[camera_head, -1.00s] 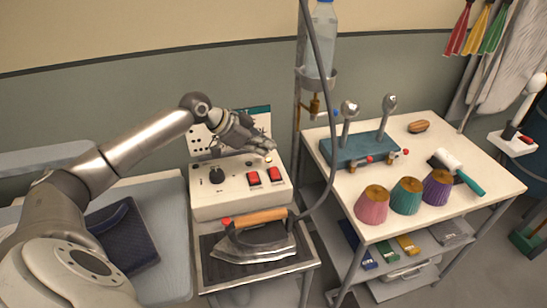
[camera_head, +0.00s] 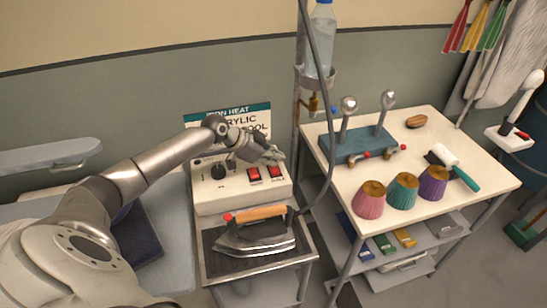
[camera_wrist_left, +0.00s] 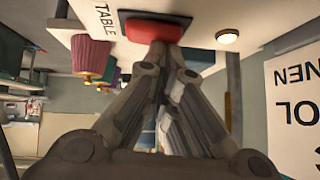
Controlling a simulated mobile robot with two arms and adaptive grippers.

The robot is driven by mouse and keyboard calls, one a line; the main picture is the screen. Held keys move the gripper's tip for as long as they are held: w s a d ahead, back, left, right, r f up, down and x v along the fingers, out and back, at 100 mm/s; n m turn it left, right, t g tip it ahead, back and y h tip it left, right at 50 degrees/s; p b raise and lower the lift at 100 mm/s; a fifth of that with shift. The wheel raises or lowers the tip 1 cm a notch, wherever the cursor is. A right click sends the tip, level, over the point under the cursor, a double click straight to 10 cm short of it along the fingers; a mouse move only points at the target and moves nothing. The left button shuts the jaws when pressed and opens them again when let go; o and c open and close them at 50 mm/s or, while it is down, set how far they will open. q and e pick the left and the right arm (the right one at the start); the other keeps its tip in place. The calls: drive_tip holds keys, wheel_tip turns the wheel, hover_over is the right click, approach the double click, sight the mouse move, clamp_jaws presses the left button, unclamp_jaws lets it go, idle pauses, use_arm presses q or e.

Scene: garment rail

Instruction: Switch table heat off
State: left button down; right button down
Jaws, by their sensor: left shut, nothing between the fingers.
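The cream control box (camera_head: 238,196) stands behind the iron, with a black knob (camera_head: 218,172) and two red switches, a left one (camera_head: 253,174) and a right one (camera_head: 274,171). My left gripper (camera_head: 278,154) is shut and empty, over the back right of the box, just above the right switch. In the left wrist view, the closed fingertips (camera_wrist_left: 160,46) overlap a red switch (camera_wrist_left: 136,36) beside the word TABLE. I cannot tell whether they touch it. A round pale lamp (camera_wrist_left: 228,37) sits beside it. My right gripper is not in view.
The iron (camera_head: 255,240) rests on a dark pad in front of the box. A hose (camera_head: 328,120) and a pole with a water bottle (camera_head: 321,40) rise just right of the box. The white side table (camera_head: 450,135) holds colored cones and a teal stand (camera_head: 357,147).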

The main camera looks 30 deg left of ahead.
use_arm(q)
drive_tip(key=shift+a+f+b, duration=0.1)
drive_tip(key=shift+f+b, duration=0.35)
drive_tip(key=shift+b, duration=0.2)
drive_tip(key=shift+r, duration=0.2)
drive_tip(key=shift+s+d+p, duration=0.35)
drive_tip(key=shift+d+p, duration=0.1)
drive_tip(key=shift+p, duration=0.35)
drive_tip(key=shift+s+d, duration=0.2)
drive_tip(key=shift+w, duration=0.1)
